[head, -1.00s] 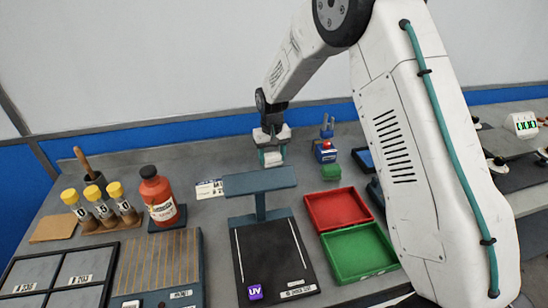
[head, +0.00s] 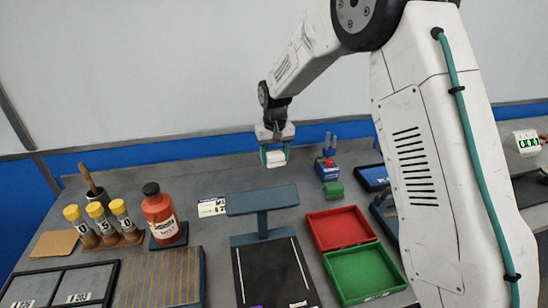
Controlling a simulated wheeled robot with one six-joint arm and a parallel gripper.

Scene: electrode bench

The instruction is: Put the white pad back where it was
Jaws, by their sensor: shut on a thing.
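The white pad (head: 276,164) is a small pale block between the fingers of my gripper (head: 275,158) in the head view. My gripper is shut on it and holds it above the back of the bench, with grey bench top showing around it. A white printed card (head: 211,207) lies on the bench below and to the left. I cannot tell which spot the pad came from.
A dark stand with a raised plate (head: 262,200) is in front of my gripper. A red tray (head: 341,228) and green tray (head: 364,272) lie to the right, near a green block (head: 333,191). A red bottle (head: 160,213) and yellow-capped vials (head: 97,211) stand left.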

